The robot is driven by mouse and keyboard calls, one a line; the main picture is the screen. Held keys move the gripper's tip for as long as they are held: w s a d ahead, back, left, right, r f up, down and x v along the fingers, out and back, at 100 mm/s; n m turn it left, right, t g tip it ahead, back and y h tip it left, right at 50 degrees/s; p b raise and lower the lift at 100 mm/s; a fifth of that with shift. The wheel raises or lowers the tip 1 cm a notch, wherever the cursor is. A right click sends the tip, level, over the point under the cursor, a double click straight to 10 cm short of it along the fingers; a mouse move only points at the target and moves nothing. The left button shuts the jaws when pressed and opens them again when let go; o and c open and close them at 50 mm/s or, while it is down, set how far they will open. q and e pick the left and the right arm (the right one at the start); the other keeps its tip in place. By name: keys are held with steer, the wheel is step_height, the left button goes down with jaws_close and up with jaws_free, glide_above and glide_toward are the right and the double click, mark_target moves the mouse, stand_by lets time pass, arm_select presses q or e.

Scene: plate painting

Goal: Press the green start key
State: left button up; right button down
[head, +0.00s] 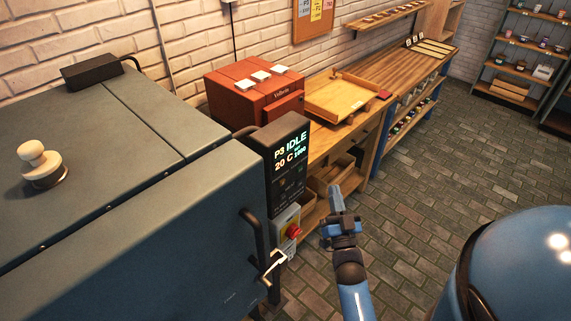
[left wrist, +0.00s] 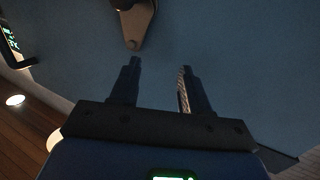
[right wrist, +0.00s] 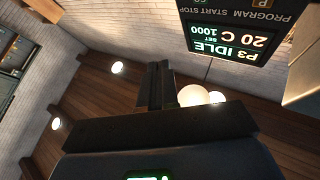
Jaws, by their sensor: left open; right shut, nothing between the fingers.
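The dark controller (head: 288,165) is on the front corner of the big blue-grey kiln (head: 130,240). Its lit screen reads P3 IDLE, 20 C, 1000. Its keys below the screen are too small and dark in the head view to pick out the green one. The controller also shows upside down in the right wrist view (right wrist: 238,35), with PROGRAM, START and STOP labels; the key row is mostly cut off. My right gripper (head: 335,190) is shut and empty, apart from the controller, to its right. My left gripper (left wrist: 158,68) is open and empty before a blue surface.
A red emergency knob (head: 293,231) on a grey box sits below the controller. A dark handle (head: 254,235) stands out from the kiln front. Behind is a wooden bench (head: 335,140) with a red box (head: 245,92) and wooden tray (head: 342,96).

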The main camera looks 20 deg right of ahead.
arm_select(q)
steer(key=shift+s+f+b, duration=0.15)
steer(key=shift+f+b, duration=0.65)
steer(key=shift+b, duration=0.05)
arm_select(e)
steer(key=w+a, duration=0.3)
steer(key=w, duration=0.4)
steer(key=shift+w+a+r, duration=0.15)
steer(key=shift+w+a, duration=0.05)
steer(key=shift+w, duration=0.1)
arm_select(q)
steer(key=shift+f+b, duration=0.25)
steer(key=shift+b, duration=0.05)
arm_select(e)
steer(key=shift+w+a, duration=0.3)
steer(key=shift+w, duration=0.4)
stand_by(2.3)
arm_select(q)
steer(key=shift+f, duration=0.1)
arm_select(e)
steer(key=shift+s+d, duration=0.1)
steer(key=shift+s, duration=0.1)
arm_select(q)
steer(key=shift+f, duration=0.15)
arm_select(e)
steer(key=shift+s+d, duration=0.2)
steer(key=shift+s, duration=0.35)
